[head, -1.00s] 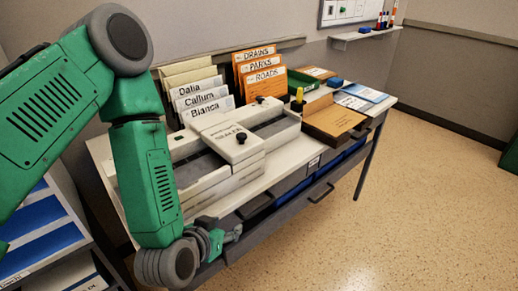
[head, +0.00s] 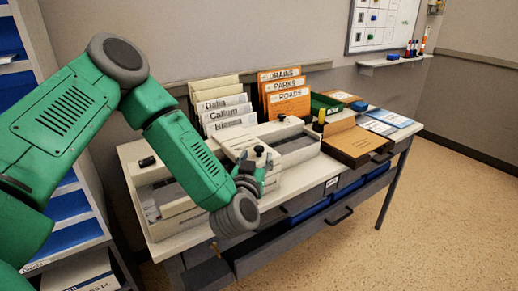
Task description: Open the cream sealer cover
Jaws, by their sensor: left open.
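The cream sealer (head: 279,182) stands on the desk, behind my left gripper. The gripper and forearm hide the front of the cover and part of the cream housing. My right gripper is out of view.
Behind are white name folders (head: 224,118) and orange folders (head: 289,103). A brown box (head: 355,144) and a green tray (head: 325,103) stand right. The drawer handle (head: 338,215) juts out in front.

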